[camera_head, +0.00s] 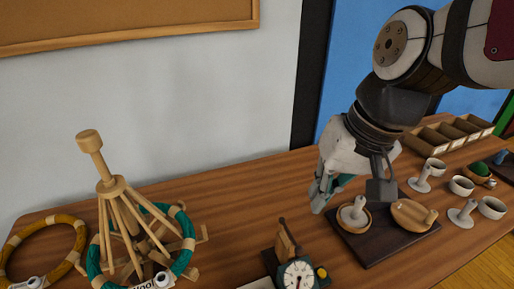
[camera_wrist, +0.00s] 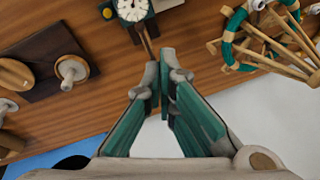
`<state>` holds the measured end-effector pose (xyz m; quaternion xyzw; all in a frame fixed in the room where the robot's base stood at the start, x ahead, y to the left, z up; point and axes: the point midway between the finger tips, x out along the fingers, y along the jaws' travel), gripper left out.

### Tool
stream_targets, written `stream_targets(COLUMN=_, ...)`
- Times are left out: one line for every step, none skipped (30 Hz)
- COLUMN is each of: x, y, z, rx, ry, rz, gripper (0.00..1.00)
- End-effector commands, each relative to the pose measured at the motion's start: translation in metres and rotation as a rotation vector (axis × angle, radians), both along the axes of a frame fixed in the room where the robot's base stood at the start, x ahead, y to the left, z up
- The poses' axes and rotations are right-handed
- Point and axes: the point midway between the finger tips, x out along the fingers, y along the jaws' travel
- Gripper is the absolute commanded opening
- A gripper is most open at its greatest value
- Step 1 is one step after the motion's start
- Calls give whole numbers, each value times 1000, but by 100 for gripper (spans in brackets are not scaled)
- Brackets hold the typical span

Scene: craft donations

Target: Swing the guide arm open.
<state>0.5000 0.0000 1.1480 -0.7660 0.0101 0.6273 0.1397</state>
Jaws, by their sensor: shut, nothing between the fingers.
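A small dark green device with a white dial (camera_head: 297,274) and a yellow knob stands at the table's front edge. A narrow wooden arm (camera_head: 286,240), which looks like the guide arm, rises behind the dial. In the wrist view the dial (camera_wrist: 132,9) is at the top, and the wooden arm (camera_wrist: 147,44) points from it towards my fingertips. My gripper (camera_head: 319,203) is above the table, up and right of the device in the head view, apparently clear of it. Its green-padded fingers (camera_wrist: 160,75) are together and empty. The arm's hinge is not clear.
A wooden yarn swift (camera_head: 112,186) with a green wool ring (camera_head: 95,270) stands left of the device. A yellow ring (camera_head: 80,240) lies farther left. A dark board (camera_head: 375,252) with wooden bowls is to the right. White cups (camera_head: 461,186) and a divided box (camera_head: 429,135) are beyond.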

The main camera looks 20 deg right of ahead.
Motion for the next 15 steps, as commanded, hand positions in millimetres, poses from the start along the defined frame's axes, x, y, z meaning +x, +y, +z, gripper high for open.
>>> stream_targets(x=5, y=-1, z=-1, rx=39, ry=47, rz=-45, gripper=0)
stream_targets(x=9, y=-1, z=-2, rx=62, ry=70, rz=-73, gripper=0)
stream_targets(x=14, y=-3, z=-5, rx=90, ry=100, rz=-113, gripper=0)
stream_targets(x=18, y=-4, z=-7, rx=109, ry=121, rz=-144, gripper=0)
stream_targets(x=22, y=-5, z=-10, rx=127, ry=143, rz=-175, gripper=0)
stream_targets(x=27, y=-8, z=-14, rx=148, ry=170, rz=-217, gripper=0)
stream_targets(x=31, y=-10, z=-17, rx=161, ry=191, rz=-249, gripper=0)
stream_targets(x=34, y=-12, z=-20, rx=175, ry=212, rz=-282, gripper=0)
stream_targets(x=39, y=-15, z=-25, rx=191, ry=237, rz=-328, gripper=0)
stream_targets(x=42, y=-18, z=-29, rx=200, ry=257, rz=-363, gripper=0)
stream_targets(x=45, y=-21, z=-34, rx=208, ry=276, rz=-397, gripper=0)
stream_targets(x=49, y=-25, z=-39, rx=218, ry=300, rz=-443, gripper=0)
stream_targets(x=52, y=-29, z=-44, rx=222, ry=317, rz=-478, gripper=0)
stream_targets(x=54, y=-33, z=-49, rx=226, ry=335, rz=-515, gripper=0)
stream_targets(x=57, y=-38, z=-56, rx=229, ry=356, rz=-563, gripper=0)
